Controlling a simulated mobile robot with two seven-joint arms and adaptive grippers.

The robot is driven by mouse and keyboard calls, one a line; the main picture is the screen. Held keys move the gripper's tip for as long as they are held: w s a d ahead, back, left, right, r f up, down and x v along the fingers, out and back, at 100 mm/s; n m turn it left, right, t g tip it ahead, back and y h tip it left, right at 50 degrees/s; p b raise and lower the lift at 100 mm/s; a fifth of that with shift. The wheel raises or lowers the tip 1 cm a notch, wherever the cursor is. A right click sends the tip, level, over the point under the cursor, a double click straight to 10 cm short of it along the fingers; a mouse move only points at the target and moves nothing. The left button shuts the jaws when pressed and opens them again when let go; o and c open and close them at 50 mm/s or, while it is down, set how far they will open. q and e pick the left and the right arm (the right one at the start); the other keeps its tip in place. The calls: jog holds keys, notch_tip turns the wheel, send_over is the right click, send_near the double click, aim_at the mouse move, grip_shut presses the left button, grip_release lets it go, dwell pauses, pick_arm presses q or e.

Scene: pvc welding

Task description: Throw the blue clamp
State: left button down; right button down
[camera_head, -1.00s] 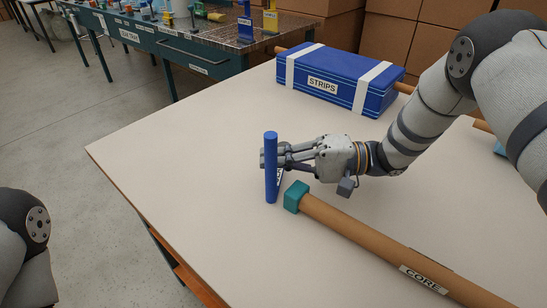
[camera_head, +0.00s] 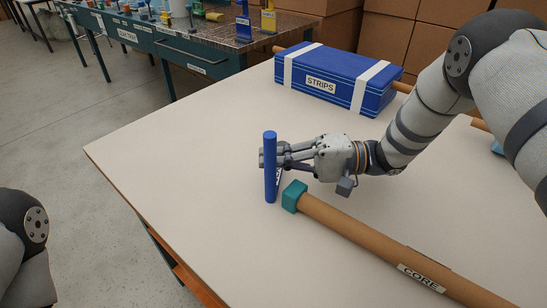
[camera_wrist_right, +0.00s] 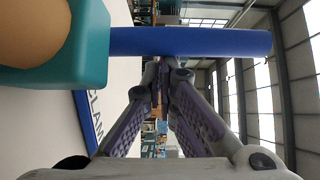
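The blue clamp (camera_head: 270,168) shows in the head view as an upright blue bar near the middle of the table, with a label low on its right side. In the right wrist view the clamp (camera_wrist_right: 200,42) crosses the top of the picture, its lower end hidden behind a teal cap. My right gripper (camera_head: 268,157) reaches it from the right. In the right wrist view its fingers (camera_wrist_right: 164,67) converge at the bar and look shut on it. I cannot tell whether the clamp touches the table. My left gripper is out of view.
A brown tube marked CORE (camera_head: 385,252) with a teal end cap (camera_head: 294,197) lies close beside the clamp. A blue STRIPS box (camera_head: 345,73) lies at the back. The table's left side (camera_head: 165,150) is clear. A workbench (camera_head: 205,62) with tools stands beyond it.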

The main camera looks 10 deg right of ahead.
jog(key=shift+s+f, duration=0.15)
jog(key=shift+s, duration=0.15)
dwell(0.5)
